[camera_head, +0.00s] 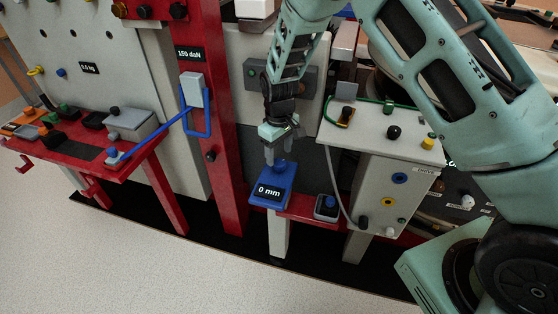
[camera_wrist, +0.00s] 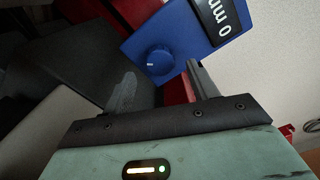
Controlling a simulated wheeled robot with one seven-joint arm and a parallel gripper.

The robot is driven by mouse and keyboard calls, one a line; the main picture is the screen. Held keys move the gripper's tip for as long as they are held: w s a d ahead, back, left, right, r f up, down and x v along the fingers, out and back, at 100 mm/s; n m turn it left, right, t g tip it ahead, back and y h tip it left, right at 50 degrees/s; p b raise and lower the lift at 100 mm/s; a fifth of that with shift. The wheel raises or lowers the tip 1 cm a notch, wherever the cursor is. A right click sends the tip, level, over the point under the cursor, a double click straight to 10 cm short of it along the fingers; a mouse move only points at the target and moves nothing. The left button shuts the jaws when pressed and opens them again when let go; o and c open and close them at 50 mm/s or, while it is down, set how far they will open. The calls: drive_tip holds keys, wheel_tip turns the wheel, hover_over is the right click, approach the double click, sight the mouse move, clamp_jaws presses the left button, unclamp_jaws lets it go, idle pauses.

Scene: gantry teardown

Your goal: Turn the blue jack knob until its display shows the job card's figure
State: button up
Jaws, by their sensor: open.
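The blue jack (camera_head: 270,197) sits low on a red ledge in the middle of the head view. Its black display reads "0 mm". In the wrist view the jack (camera_wrist: 185,30) shows its round blue knob (camera_wrist: 152,62) with a small white mark. My gripper (camera_head: 279,156) points down just above the jack's knob end. In the wrist view its fingers (camera_wrist: 163,75) are apart and the knob lies ahead, between them in the picture. Nothing is held, and I cannot tell whether a finger touches the knob. I cannot make out a job card.
A grey control box (camera_head: 385,165) with knobs stands close on the right. A red column (camera_head: 208,110) with a "150 daN" label and a blue handle (camera_head: 208,125) rise on the left. Open floor lies in front.

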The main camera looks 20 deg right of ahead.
sight(279, 161)
drive_tip(key=shift+f, duration=1.85)
drive_tip(key=c, duration=1)
drive_tip(key=shift+r+m, duration=0.1)
drive_tip(key=shift+m, duration=0.2)
drive_tip(key=m+p, duration=0.2)
drive_tip(key=m, duration=0.1)
drive_tip(key=shift+m+p, duration=0.65)
drive_tip(key=shift+m, duration=1.35)
